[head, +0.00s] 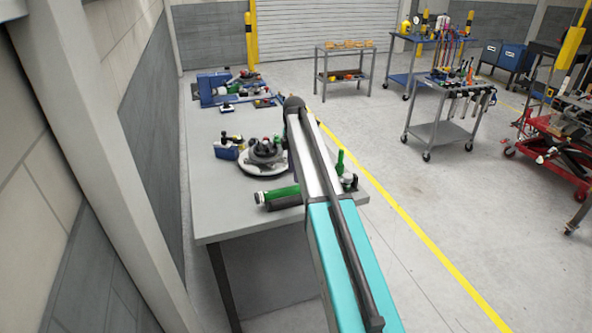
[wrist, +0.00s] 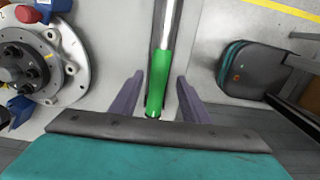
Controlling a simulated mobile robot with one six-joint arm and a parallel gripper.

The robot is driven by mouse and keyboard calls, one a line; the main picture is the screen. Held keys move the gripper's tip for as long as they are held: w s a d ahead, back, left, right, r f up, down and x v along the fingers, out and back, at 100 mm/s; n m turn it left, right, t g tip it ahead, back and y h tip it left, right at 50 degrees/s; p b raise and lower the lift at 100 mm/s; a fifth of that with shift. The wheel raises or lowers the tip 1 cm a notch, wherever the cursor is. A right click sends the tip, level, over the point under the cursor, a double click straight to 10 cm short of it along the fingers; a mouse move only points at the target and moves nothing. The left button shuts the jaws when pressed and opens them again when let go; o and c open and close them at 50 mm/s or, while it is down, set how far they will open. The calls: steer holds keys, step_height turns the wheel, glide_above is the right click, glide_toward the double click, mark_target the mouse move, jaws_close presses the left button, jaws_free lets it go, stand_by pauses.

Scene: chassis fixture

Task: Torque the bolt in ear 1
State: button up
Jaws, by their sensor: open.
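A torque wrench with a green handle (wrist: 160,72) and a silver shaft lies on the table. In the wrist view, my gripper (wrist: 160,77) is open, with one purple finger on each side of the green handle and gaps visible on both sides. The round chassis fixture, with a pale flange (wrist: 74,67) and dark hub, is left of the gripper and partly cut off. The fixture also shows on the table in the head view (head: 262,157). I cannot tell which ear is ear 1 or make out its bolt. My arm hides part of the table in the head view.
The grey table (head: 205,205) has free room at its front left. A blue block-like item (head: 226,150) stands beside the fixture. A blue vise-like device (head: 213,88) and small tools lie at the far end. Carts (head: 448,130) stand on the floor to the right.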

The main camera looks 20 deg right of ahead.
mark_target(294, 189)
steer(key=shift+f+b, duration=1.95)
steer(key=shift+f, duration=2.85)
jaws_close()
steer(key=shift+r, duration=0.25)
steer(key=shift+r+p, duration=1.75)
steer(key=shift+r, duration=1.6)
